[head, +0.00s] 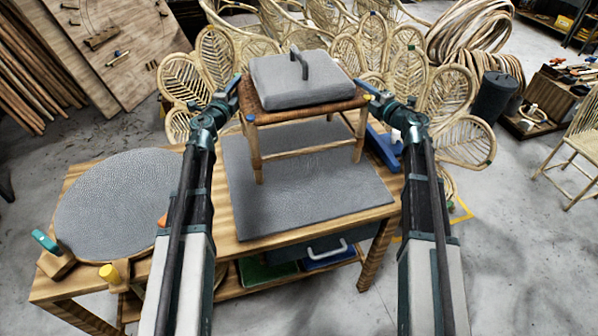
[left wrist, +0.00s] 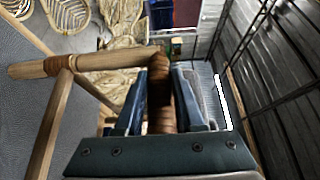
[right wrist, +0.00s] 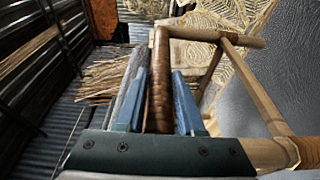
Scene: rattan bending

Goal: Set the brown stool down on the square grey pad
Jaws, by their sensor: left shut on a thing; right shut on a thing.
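The brown stool (head: 300,112) has a woven seat and pale wooden legs, and appears upright over the square grey pad (head: 300,205) on the workbench. I cannot tell whether its feet touch the pad. A grey block with a dark handle (head: 300,82) rests on the seat. My left gripper (head: 234,92) is shut on the seat's left edge; the left wrist view shows the brown wrapped rail (left wrist: 160,95) between its jaws. My right gripper (head: 374,96) is shut on the right edge; the right wrist view shows the wrapped rail (right wrist: 159,90) between its jaws.
A round grey pad (head: 115,200) lies on the bench's left, beside a teal-handled tool (head: 45,240) and a yellow peg (head: 110,273). A blue tool (head: 383,148) lies at the bench's right edge. Rattan chairs (head: 225,60) crowd close behind the bench.

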